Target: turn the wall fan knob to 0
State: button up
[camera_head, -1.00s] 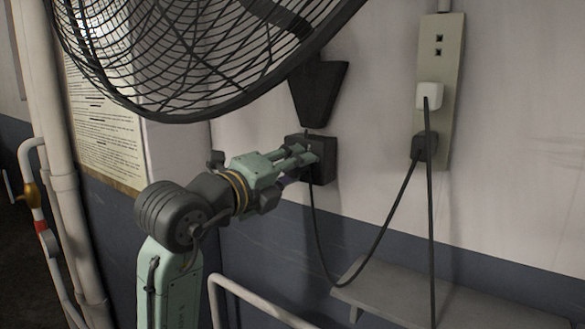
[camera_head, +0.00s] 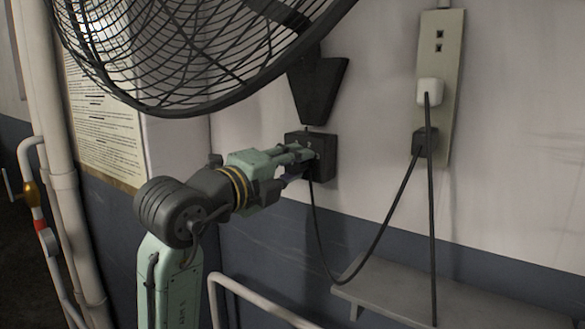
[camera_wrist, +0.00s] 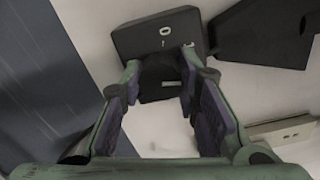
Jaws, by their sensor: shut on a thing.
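The wall fan (camera_head: 190,113) has a dark wire cage that fills the upper left of the head view. Its black control box (camera_head: 325,170) is on the wall below the dark bracket. In the wrist view the box (camera_wrist: 128,40) shows a white 0, a short dash and another mark, partly hidden. The dark knob (camera_wrist: 160,78) sits on the box face between my fingers. My gripper (camera_head: 306,154) is at the box front, and in the wrist view its fingers (camera_wrist: 160,66) are closed on the knob. The knob's pointer cannot be made out.
A black cable (camera_head: 350,278) hangs from the box to a socket panel (camera_head: 455,90) on the right. A grey shelf (camera_head: 400,290) and a white rail (camera_head: 255,305) lie below. A tapered dark bracket (camera_head: 318,90) is just above the box.

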jog(key=n+b, duration=0.1)
jog(key=n, duration=0.3)
jog(key=shift+n, duration=0.3)
jog(key=n, duration=0.3)
jog(key=shift+n, duration=0.4)
jog(key=n, duration=0.4)
jog(key=shift+n, duration=1.7)
jog(key=o, duration=1.2)
jog(key=shift+c, duration=0.2)
jog(key=shift+s+a, duration=0.1)
jog(key=v, duration=1.1)
jog(key=shift+s+a, duration=0.2)
jog(key=shift+s, duration=0.1)
